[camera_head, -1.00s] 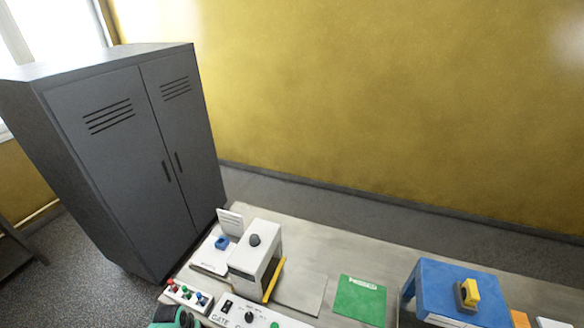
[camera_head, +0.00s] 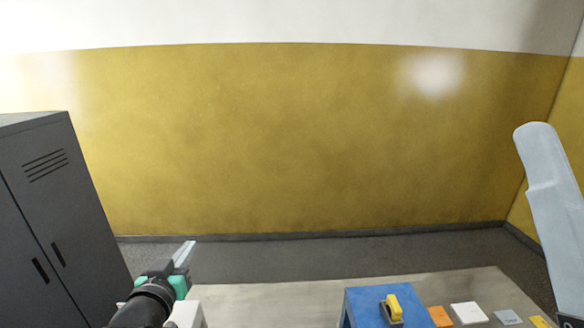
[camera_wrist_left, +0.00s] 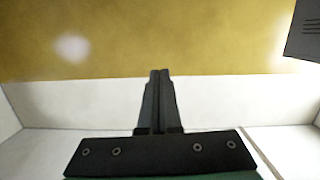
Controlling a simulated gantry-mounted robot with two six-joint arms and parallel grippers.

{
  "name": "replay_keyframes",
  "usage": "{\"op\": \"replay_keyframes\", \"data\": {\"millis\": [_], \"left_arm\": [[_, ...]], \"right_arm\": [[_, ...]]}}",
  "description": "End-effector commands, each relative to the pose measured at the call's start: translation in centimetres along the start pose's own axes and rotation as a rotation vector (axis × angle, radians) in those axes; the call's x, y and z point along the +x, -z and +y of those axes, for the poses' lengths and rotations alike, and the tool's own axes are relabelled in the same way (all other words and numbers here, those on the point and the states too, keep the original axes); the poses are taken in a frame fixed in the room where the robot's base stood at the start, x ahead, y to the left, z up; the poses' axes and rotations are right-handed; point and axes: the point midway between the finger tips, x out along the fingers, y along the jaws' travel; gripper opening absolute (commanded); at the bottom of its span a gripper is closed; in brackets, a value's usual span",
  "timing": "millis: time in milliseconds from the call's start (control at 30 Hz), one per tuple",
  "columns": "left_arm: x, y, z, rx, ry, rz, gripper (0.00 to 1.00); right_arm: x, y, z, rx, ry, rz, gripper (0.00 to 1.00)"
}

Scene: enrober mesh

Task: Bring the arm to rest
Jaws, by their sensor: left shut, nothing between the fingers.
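My left gripper (camera_head: 184,254) is in the lower left of the head view, raised and pointing up and away from me. In the left wrist view its two dark fingers (camera_wrist_left: 159,100) lie together with nothing between them. No object touches the fingertips. The white device on the table (camera_head: 187,312) is partly hidden behind my left arm. My right gripper does not show in either view.
A dark grey cabinet (camera_head: 55,215) stands at the left. On the table (camera_head: 270,300) are a blue stand (camera_head: 362,302) with a yellow-handled piece (camera_head: 394,306), an orange block (camera_head: 440,316) and a white block (camera_head: 468,312). Open space lies before the yellow wall (camera_head: 320,140).

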Motion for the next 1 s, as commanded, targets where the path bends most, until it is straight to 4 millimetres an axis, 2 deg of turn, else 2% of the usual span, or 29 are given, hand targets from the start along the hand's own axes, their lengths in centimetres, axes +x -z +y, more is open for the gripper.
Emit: {"op": "replay_keyframes", "data": {"millis": [33, 100, 167, 200, 267, 300, 400, 500, 600, 1000], "left_arm": [[-1.8, 4.1, 1.7, 0.004, -0.028, 0.103, 0.0], [-4.9, 9.2, 3.5, 0.007, -0.063, 0.242, 0.0], [-8.2, 13.3, 4.8, 0.007, -0.089, 0.362, 0.0], [-10.6, 15.8, 5.5, 0.006, -0.105, 0.444, 0.0], [-14.7, 19.1, 6.2, 0.004, -0.125, 0.566, 0.0], [-17.4, 21.0, 6.5, 0.002, -0.135, 0.643, 0.0], [-23.6, 24.3, 6.2, -0.001, -0.144, 0.813, 0.0], [-28.0, 25.8, 5.9, -0.001, -0.146, 0.924, 0.0], [-30.1, 26.3, 5.7, 0.0, -0.147, 0.977, 0.0], [-30.4, 26.4, 5.7, 0.009, -0.142, 0.988, 0.0]], "right_arm": [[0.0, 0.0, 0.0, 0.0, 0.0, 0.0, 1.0], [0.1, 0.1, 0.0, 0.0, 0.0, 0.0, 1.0], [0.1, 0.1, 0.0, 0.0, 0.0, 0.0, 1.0], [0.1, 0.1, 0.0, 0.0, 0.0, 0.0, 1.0], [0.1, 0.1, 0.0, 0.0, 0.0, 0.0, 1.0], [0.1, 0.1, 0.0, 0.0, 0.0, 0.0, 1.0], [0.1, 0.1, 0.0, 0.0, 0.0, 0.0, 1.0], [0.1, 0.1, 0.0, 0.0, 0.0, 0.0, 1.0], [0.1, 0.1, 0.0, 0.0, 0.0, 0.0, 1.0], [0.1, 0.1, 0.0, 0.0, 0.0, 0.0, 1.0]]}}
